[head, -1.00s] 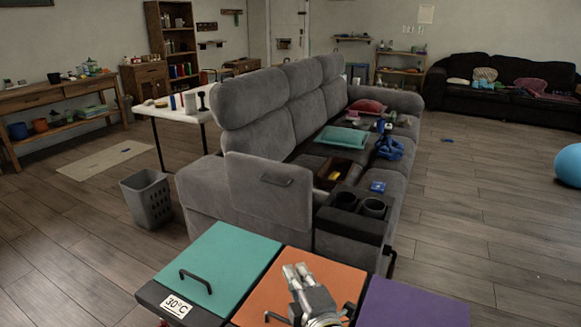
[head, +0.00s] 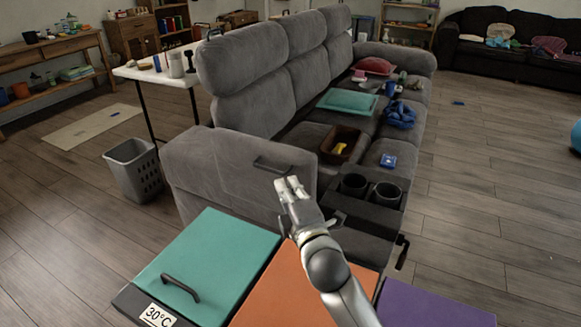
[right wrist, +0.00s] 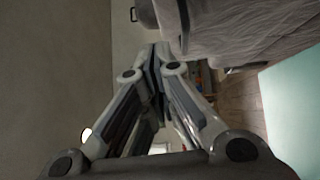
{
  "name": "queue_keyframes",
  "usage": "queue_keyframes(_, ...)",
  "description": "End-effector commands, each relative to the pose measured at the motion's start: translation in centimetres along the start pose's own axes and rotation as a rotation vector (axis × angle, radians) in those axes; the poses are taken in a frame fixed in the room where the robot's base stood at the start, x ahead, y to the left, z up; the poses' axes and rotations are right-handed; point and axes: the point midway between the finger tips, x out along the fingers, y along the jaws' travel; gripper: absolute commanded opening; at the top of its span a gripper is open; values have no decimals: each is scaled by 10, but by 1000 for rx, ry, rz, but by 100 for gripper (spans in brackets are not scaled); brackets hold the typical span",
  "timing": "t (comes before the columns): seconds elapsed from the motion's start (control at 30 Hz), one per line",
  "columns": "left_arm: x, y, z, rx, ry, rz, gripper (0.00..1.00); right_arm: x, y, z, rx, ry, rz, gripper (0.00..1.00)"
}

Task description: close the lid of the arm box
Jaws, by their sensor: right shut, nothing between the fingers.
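The lid of the arm box is a grey upholstered panel (head: 225,170) at the near end of the grey sofa, standing raised. A dark bar handle (head: 278,168) is on its right part. The black cup-holder part (head: 365,205) is to its right; the inside of the box is hard to make out. My right gripper (head: 291,186) is shut and empty, just below and in front of the handle in the picture; I cannot tell whether it touches the lid. In the right wrist view its fingers (right wrist: 155,65) meet, with grey upholstery (right wrist: 235,30) beyond. My left gripper is not in view.
Bins with teal (head: 215,260), orange (head: 285,290) and purple (head: 430,305) lids stand in front. A grey basket (head: 135,170) and a white table (head: 165,72) are at left. A brown tray (head: 342,143) lies on the seat.

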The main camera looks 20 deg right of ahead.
Motion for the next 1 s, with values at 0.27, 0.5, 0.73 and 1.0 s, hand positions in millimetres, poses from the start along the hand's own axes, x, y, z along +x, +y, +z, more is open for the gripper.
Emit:
queue_keyframes(0.27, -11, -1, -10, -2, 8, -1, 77, 51, 0, 9, -2, -2, 1, 0)
queue_keyframes(0.5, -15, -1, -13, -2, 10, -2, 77, 68, -1, 26, -1, 0, -1, 0)
queue_keyframes(0.73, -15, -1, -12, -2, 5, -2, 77, 70, 0, 28, 1, 0, -1, 0)
queue_keyframes(1.0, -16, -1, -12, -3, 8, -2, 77, 70, 0, 28, 0, 0, -1, 0)
